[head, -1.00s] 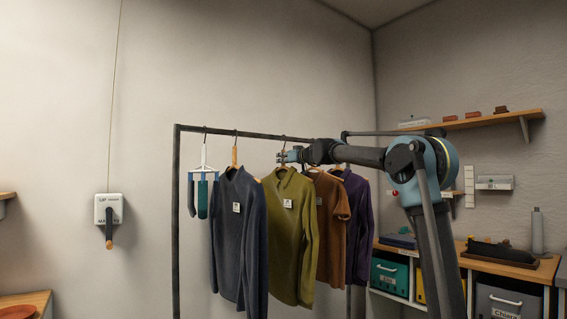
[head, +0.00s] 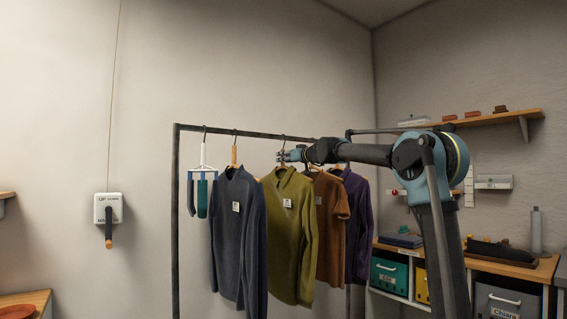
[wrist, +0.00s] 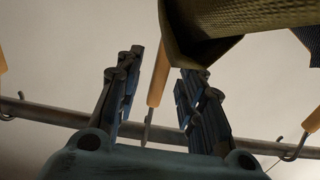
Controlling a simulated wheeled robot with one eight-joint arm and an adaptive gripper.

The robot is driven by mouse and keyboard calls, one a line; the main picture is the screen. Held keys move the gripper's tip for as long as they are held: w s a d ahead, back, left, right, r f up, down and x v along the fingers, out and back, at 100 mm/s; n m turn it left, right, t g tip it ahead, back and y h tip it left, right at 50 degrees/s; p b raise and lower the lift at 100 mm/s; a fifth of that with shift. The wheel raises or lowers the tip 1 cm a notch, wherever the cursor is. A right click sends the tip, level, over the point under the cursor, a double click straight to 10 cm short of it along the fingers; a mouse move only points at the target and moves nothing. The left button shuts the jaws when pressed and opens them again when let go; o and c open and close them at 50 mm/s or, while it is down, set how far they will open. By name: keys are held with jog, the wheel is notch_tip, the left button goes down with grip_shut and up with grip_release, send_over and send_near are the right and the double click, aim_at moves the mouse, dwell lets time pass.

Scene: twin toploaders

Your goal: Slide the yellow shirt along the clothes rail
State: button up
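The yellow shirt (head: 290,235), olive-yellow with a small white tag, hangs on a wooden hanger from the dark clothes rail (head: 262,134). My gripper (head: 283,156) is at the hanger's top, just below the rail. In the wrist view my gripper (wrist: 155,85) has its two fingers apart. The wooden hanger (wrist: 158,75) and its metal hook show between them, with gaps to both sides. The yellow shirt's collar (wrist: 215,35) is close to the right finger; I cannot tell whether they touch. The rail also crosses the wrist view (wrist: 60,118).
A dark grey shirt (head: 238,230) hangs left of the yellow one, and a clip hanger (head: 203,180) farther left. A brown shirt (head: 328,230) and a purple shirt (head: 358,215) hang close on the right. A wall shelf (head: 490,121) and storage unit (head: 547,272) stand at right.

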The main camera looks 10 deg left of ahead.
send_over(299, 171)
jog(key=w, duration=0.1)
jog(key=shift+w+a, duration=0.2)
jog(key=shift+d, duration=0.1)
jog(key=v, duration=1)
dwell(0.7)
jog(key=s+d+f+m+g+h, duration=0.3)
jog(key=s+d+f, duration=0.7)
jog(key=f, duration=1)
jog(key=s+d+f+m+g+h, duration=0.3)
jog(key=s+d+f+h, duration=0.3)
jog(key=s+d+f, duration=0.5)
jog(key=s+d+f+m+g+h, duration=0.3)
jog(key=s+d+f, duration=0.8)
jog(key=s+f, duration=1)
notch_tip(299, 171, down, 8)
jog(key=shift+f+m+h, duration=0.15)
jog(key=shift+m+h, duration=0.15)
jog(key=shift+h, duration=0.6)
